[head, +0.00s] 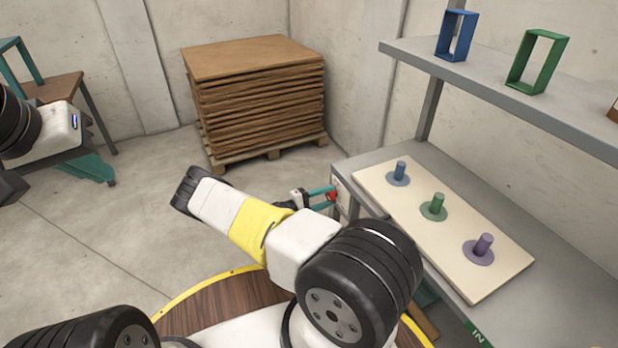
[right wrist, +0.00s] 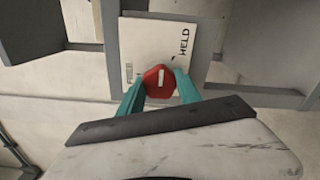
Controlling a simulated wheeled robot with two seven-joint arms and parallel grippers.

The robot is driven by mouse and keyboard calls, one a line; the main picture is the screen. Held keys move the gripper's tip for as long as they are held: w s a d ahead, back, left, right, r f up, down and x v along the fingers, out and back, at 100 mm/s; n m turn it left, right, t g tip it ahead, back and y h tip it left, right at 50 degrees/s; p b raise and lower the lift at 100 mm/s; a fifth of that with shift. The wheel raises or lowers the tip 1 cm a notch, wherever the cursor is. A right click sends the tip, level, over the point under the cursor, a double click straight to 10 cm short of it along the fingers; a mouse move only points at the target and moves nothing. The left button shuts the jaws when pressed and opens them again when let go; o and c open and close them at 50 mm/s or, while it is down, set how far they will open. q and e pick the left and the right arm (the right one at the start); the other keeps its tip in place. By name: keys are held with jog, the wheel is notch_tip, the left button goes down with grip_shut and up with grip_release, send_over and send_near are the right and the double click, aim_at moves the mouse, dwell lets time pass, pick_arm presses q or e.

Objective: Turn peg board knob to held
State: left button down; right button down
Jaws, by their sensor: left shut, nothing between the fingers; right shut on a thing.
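The red knob (right wrist: 158,82) with a white pointer line sits on a white panel (right wrist: 155,42) in the right wrist view. The panel carries the word HELD at upper right and a smaller word, seemingly FREE, at left. The pointer line stands nearly upright in the picture, between the words. My right gripper (right wrist: 160,86) is shut on the knob, one teal finger on each side. In the head view the knob (head: 332,195) shows small between the teal fingers, at the bench's left end. My left gripper (head: 92,168) is shut and empty at far left, over the floor.
The peg board (head: 450,245) with blue, green and purple pegs lies on the grey bench (head: 570,290). Blue (head: 456,35) and green (head: 537,62) frames stand on the shelf above. A stack of brown boards (head: 255,95) stands behind. A round wooden table (head: 215,305) is in front.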

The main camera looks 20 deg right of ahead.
jog(key=m, duration=0.5)
jog(key=shift+a+f+m, duration=0.1)
jog(key=shift+m, duration=0.2)
dwell(0.5)
jog(key=c, duration=0.8)
grip_release()
jog(key=shift+c, duration=0.2)
jog(key=a, duration=0.7)
jog(key=shift+s+a, duration=0.3)
jog(key=shift+a, duration=0.05)
